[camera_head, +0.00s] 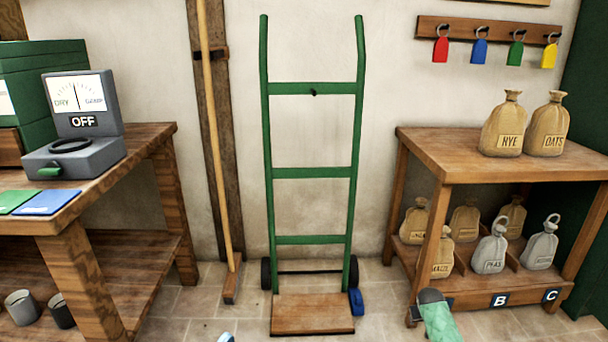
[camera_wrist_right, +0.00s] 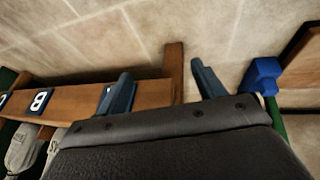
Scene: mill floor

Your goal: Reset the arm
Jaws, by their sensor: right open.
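My right gripper (camera_wrist_right: 160,84) shows in the right wrist view with its two dark fingers spread apart and nothing between them. Behind the fingers are the floor and a wooden edge of the sack shelf. In the head view a grey and green part, probably of my right arm, rises at the bottom right, in front of the sack shelf (camera_head: 490,165). A small pale blue and white piece peeks in at the bottom edge, left of the hand truck; I cannot tell what it is. My left gripper cannot be made out.
A green hand truck (camera_head: 313,173) stands against the wall, with a blue block (camera_head: 356,302) by its right wheel. A broom (camera_head: 213,130) leans left of it. A workbench (camera_head: 110,175) with a dial scale (camera_head: 75,125) stands at left. Colored tags (camera_head: 479,50) hang above the shelf.

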